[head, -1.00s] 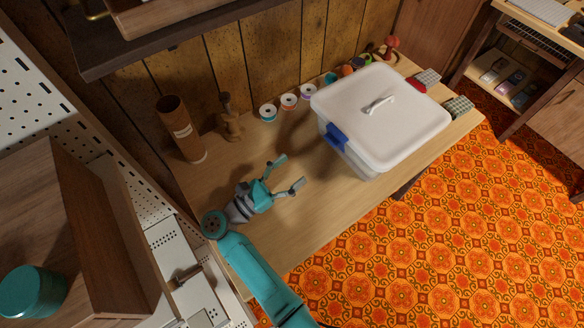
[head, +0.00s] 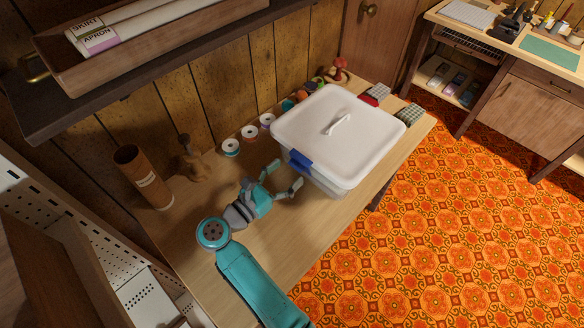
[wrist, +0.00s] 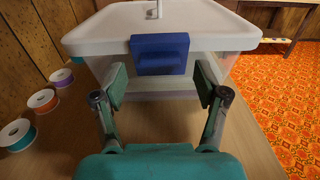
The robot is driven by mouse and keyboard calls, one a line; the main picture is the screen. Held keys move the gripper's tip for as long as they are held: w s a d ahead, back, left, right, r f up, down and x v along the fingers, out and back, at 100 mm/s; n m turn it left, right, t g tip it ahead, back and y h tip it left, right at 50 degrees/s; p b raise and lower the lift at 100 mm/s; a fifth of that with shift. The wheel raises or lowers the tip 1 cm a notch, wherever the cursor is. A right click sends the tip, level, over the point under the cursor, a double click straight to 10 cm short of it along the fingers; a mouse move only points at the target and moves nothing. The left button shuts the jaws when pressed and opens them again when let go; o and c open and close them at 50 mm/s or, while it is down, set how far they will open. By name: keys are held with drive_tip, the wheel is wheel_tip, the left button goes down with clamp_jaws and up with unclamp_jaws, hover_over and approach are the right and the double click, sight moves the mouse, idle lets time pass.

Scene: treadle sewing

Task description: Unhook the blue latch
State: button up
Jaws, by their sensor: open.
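The blue latch (head: 300,161) sits on the near left side of a clear box (head: 325,187) with a white lid (head: 345,133). In the wrist view the latch (wrist: 160,53) is a blue block at the lid's edge, centred ahead. It appears hooked against the lid rim. My gripper (head: 283,176) is open and empty, just in front of the latch, fingers pointing at the box. In the wrist view its fingertips (wrist: 160,84) stand apart, left and right of the latch and slightly below it. They look clear of it.
Thread spools (head: 249,133) stand along the wall, left of the box. A cardboard tube (head: 144,178) and a wooden figure (head: 190,160) stand further left on the table. A shelf (head: 190,65) overhangs the table's back.

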drive_tip(key=shift+x, duration=1.4)
drive_tip(key=c, duration=1.2)
drive_tip(key=shift+o, duration=0.2)
drive_tip(key=shift+s+a+f+t+h, duration=0.15)
drive_tip(key=shift+f+t+h, duration=0.15)
drive_tip(key=shift+t+h, duration=0.2)
drive_tip(key=shift+s+a+f+t+h, duration=0.15)
drive_tip(key=shift+f+t+h, duration=0.1)
drive_tip(key=shift+t+h, duration=0.25)
drive_tip(key=o, duration=1.2)
drive_tip(key=shift+c, duration=0.2)
drive_tip(key=v, duration=0.7)
